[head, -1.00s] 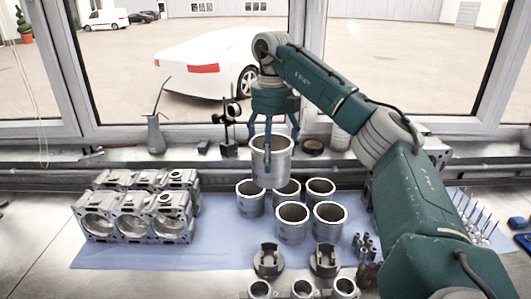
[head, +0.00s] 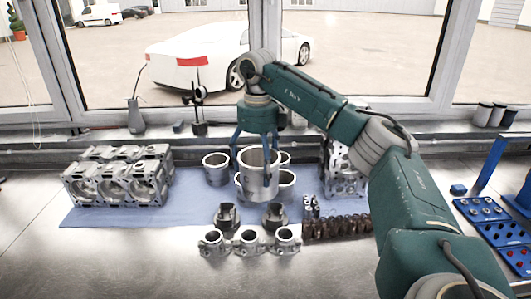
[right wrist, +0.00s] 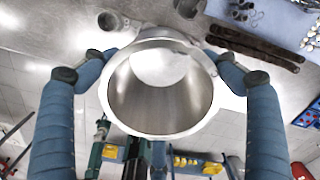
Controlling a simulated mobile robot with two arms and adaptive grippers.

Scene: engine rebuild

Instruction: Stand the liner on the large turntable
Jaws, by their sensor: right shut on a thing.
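The liner (head: 258,184) is an open-topped silver metal cylinder with a flanged rim. My right gripper (head: 258,150) is shut on it and holds it upright, in front of the other liners in the head view. In the right wrist view, the liner's round mouth (right wrist: 160,95) faces the camera, with the blue fingers of the right gripper (right wrist: 160,76) on both sides of it. I see no large turntable that I can make out in either view. My left gripper is not in view.
Other liners (head: 216,168) stand on the blue mat (head: 95,217), partly hidden by the held one. Engine blocks (head: 118,180) sit at left. Small metal parts (head: 249,243) and dark shafts (head: 338,227) lie in front. Blue trays (head: 488,218) are at right. The front left bench is clear.

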